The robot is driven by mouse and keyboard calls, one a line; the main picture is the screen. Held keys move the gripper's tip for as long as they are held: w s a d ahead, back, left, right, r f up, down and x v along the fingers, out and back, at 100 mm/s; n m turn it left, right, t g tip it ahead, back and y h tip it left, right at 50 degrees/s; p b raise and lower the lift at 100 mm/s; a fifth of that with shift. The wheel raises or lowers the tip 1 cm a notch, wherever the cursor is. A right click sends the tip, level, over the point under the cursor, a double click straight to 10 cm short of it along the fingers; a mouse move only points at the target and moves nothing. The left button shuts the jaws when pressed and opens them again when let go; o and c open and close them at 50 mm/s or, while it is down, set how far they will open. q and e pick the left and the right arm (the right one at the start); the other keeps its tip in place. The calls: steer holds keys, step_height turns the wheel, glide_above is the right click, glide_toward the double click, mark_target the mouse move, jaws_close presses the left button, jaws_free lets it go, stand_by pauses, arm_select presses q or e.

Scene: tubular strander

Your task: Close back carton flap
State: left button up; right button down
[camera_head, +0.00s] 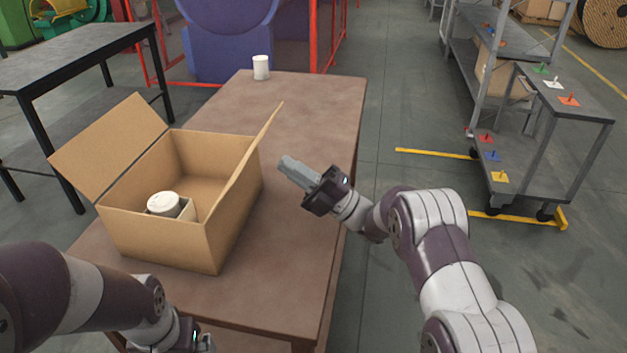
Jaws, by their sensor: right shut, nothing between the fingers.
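The open cardboard carton (165,240) stands on the brown table. Its left flap (110,145) leans outward to the left. Its right flap (254,160) stands up, tilted slightly outward. No flap shows above the back edge (215,133); I cannot tell where the back flap lies. A white cylinder (163,203) sits inside near the front. My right gripper (285,164) is shut and empty, to the right of the right flap and apart from it, above the table. My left gripper (200,345) is at the bottom edge, mostly cut off; its fingers do not show.
The brown table (320,110) is clear behind and right of the carton, except for a white cup (261,67) at its far end. A dark table (80,45) stands at the left. A grey shelf cart (540,130) stands at the right, across open floor.

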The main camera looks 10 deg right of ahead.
steer(key=x, duration=0.5)
steer(key=shift+r+p, duration=0.1)
steer(key=shift+p, duration=0.2)
